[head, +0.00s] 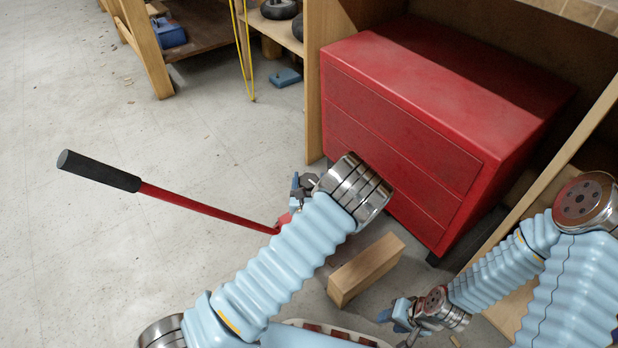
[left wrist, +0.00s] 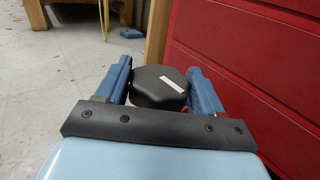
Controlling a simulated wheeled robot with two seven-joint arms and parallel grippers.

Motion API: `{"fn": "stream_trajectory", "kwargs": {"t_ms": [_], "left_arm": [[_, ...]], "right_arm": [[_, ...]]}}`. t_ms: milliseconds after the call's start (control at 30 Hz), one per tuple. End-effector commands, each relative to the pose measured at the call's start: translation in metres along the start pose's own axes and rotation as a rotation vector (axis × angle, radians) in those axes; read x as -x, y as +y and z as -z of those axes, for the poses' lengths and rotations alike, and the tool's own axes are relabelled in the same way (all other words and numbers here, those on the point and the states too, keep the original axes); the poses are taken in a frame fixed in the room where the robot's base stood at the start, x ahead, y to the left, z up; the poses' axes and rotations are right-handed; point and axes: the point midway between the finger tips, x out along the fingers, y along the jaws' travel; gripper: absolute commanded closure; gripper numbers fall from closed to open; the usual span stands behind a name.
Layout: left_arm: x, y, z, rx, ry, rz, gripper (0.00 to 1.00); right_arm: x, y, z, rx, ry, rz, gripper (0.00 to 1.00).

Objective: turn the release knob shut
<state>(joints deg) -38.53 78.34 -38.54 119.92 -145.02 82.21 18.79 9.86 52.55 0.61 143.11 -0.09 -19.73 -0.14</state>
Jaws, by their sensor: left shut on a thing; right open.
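The release knob (left wrist: 160,92) is dark, faceted and has a white mark on its top, in the left wrist view. My left gripper (left wrist: 162,78) is shut on it, with one blue finger at each side. In the head view my left gripper (head: 299,188) is at the lower end of a red lever and mostly hides the knob there. The lever (head: 205,207) has a black grip and slants up to the left. My right gripper (head: 400,318) is open and empty at the lower right, low near the floor.
A red drawer cabinet (head: 430,120) stands close to the right of my left gripper. A wooden block (head: 366,268) lies between my two arms. Wooden shelving (head: 150,50) is at the back.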

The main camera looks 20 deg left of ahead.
Motion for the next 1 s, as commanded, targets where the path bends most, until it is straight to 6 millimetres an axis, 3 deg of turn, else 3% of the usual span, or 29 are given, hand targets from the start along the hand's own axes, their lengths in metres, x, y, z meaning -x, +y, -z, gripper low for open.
{"fn": "stream_trajectory", "kwargs": {"t_ms": [300, 767, 800, 900, 1000], "left_arm": [[0.0005, 0.0003, 0.0005, -0.001, 0.003, 0.101, 0.63], [0.0002, -0.0002, 0.0012, -0.001, 0.002, 0.116, 0.63], [0.0002, -0.0002, 0.0012, -0.001, 0.002, 0.115, 0.28], [0.0001, -0.0001, 0.0010, -0.001, 0.001, 0.115, 0.13], [0.0000, -0.0001, 0.0007, -0.001, 0.001, 0.115, 0.12]], "right_arm": [[0.0088, -0.0022, 0.0006, -0.001, 0.003, -0.002, 0.57], [0.0090, -0.0021, 0.0007, -0.001, 0.003, -0.003, 0.57], [0.0090, -0.0021, 0.0007, -0.001, 0.003, -0.003, 0.57], [0.0090, -0.0022, 0.0007, -0.001, 0.003, -0.003, 0.57], [0.0090, -0.0022, 0.0007, -0.001, 0.003, -0.002, 0.57]]}}
